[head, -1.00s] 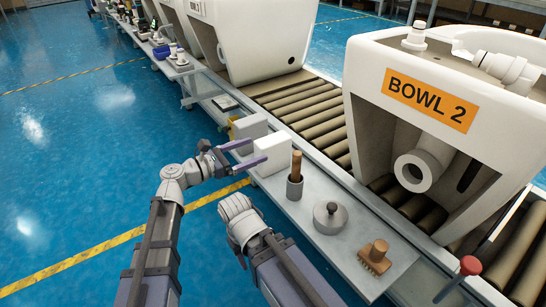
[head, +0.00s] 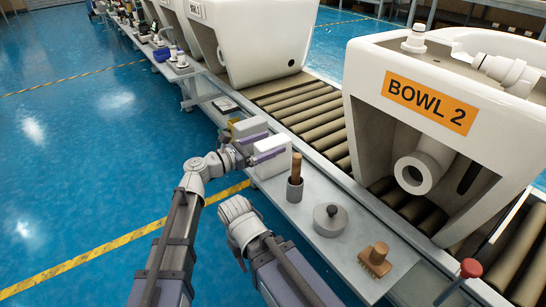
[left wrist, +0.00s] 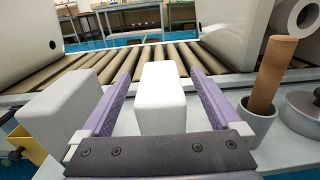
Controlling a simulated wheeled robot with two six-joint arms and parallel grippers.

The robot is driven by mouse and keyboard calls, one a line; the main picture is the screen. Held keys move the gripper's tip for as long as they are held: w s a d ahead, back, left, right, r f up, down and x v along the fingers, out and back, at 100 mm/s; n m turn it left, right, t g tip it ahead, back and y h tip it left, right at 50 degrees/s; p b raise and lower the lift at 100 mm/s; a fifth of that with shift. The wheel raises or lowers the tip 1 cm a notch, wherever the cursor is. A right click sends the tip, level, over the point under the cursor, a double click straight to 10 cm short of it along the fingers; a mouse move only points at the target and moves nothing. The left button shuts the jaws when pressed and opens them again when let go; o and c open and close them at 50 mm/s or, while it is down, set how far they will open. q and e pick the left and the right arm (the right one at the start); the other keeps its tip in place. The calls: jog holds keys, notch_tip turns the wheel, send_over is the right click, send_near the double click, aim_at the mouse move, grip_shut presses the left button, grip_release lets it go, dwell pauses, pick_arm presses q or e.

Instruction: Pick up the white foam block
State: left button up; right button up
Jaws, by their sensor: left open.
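The white foam block (head: 272,155) stands on the grey side shelf beside the conveyor. In the left wrist view the white block (left wrist: 161,98) stands upright between the two purple fingers, with a gap on each side. My left gripper (head: 263,152) is open around the block; it also fills the lower part of the left wrist view (left wrist: 158,95). In the head view the near finger hides part of the block. My right arm shows at the bottom of the head view, but its jaws cannot be made out.
A greyer block (head: 249,127) stands just left of the white one. A cup with a wooden handle (head: 295,187) stands close on its right. A lidded metal pot (head: 330,219) and a wooden brush (head: 376,258) lie further along. The BOWL 2 toilet (head: 436,110) sits on the roller conveyor behind.

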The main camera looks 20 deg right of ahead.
pick_arm(q)
jog(key=shift+x, duration=0.95)
grip_shut()
